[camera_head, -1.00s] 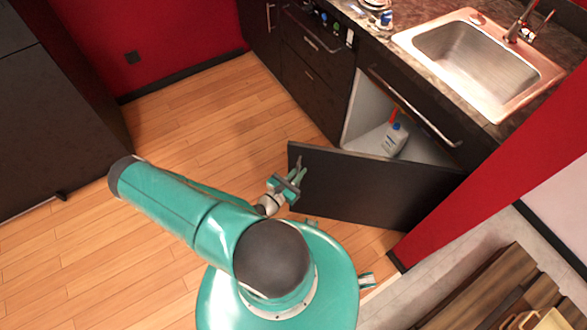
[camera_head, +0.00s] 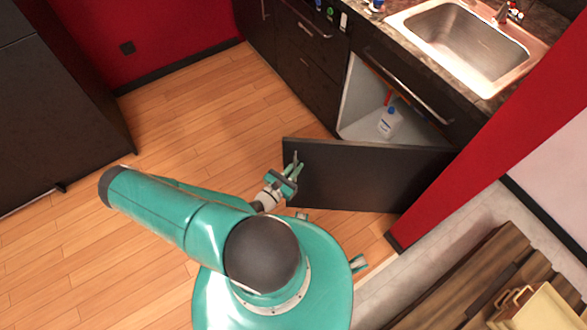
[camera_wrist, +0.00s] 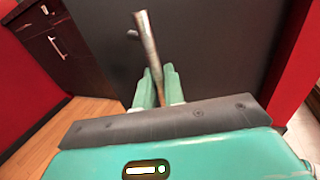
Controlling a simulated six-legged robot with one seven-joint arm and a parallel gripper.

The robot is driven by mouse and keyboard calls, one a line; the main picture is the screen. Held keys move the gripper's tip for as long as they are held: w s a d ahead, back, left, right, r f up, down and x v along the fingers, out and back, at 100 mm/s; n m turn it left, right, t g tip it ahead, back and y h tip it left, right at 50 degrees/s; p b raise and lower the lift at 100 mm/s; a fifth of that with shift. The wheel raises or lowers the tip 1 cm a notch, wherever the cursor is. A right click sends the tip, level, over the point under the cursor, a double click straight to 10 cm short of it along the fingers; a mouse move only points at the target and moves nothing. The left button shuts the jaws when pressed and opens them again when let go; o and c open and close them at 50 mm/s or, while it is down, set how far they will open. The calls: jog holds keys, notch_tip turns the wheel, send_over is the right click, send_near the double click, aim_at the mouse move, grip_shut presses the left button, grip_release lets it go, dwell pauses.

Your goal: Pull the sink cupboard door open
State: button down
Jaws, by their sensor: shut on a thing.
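The sink cupboard door (camera_head: 365,178) is a black panel, swung wide open under the sink. Its dark outer face fills much of the wrist view (camera_wrist: 225,55). A metal bar handle (camera_wrist: 147,42) stands on that face. My gripper (camera_head: 294,176) is at the door's free edge, and in the wrist view its green fingers (camera_wrist: 160,88) are shut on the lower part of the handle. The hinge side is at the right, near the red wall. The cupboard inside (camera_head: 362,105) shows pale walls.
A white bottle with a blue cap (camera_head: 389,122) stands in the cupboard. The sink (camera_head: 465,45) is above. Black drawers (camera_head: 305,70) stand to the left of the opening. A red wall (camera_head: 480,130) is close at right. Wooden floor (camera_head: 190,125) is clear at left. A wooden table (camera_head: 480,290) is lower right.

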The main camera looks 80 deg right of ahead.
jog(key=c, duration=1.6)
grip_release()
jog(key=v, duration=1.3)
jog(key=shift+w+a, duration=0.2)
jog(key=shift+a, duration=0.15)
jog(key=shift+c, duration=0.2)
